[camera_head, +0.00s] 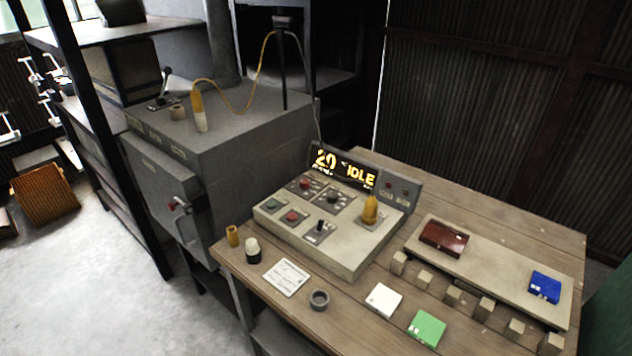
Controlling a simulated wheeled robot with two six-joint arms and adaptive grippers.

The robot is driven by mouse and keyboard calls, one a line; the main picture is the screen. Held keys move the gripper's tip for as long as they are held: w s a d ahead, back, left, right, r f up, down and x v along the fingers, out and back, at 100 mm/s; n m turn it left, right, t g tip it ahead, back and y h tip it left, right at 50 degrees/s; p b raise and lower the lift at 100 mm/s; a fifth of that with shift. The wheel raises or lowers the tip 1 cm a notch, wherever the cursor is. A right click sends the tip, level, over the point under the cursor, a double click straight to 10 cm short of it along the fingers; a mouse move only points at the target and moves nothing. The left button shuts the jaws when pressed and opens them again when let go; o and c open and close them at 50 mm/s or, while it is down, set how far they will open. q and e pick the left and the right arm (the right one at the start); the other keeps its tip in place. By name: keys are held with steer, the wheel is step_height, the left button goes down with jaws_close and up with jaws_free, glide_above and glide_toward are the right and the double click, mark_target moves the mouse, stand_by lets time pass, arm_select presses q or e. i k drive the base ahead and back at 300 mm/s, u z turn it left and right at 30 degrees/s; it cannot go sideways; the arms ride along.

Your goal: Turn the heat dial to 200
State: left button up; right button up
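A sloped control box (343,262) stands on the wooden table. Its lit display (343,168) reads "20" and "IDLE" in yellow. Two dark square plates lie on the upper part of the box: one carries a small red part (305,183), the other a dark round dial (335,198) with marks around it. The markings are too small to read, so I cannot tell which is the heat dial or where it points. Below are a green button (271,204), a red button (291,216) and a black switch (320,227). Neither of my grippers is in view.
A yellow-topped piece (370,209) stands upright on the box's right. A grey oven-like cabinet (250,155) stands behind left. The table (480,190) holds a white card (286,277), a grey ring (319,299), and a board (495,268) with red and blue items.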

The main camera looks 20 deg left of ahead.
mark_target(304, 183)
steer(key=z, duration=3)
steer(key=k, duration=2)
steer(key=u, duration=2.05)
steer(key=i, duration=0.3)
steer(key=z, duration=0.1)
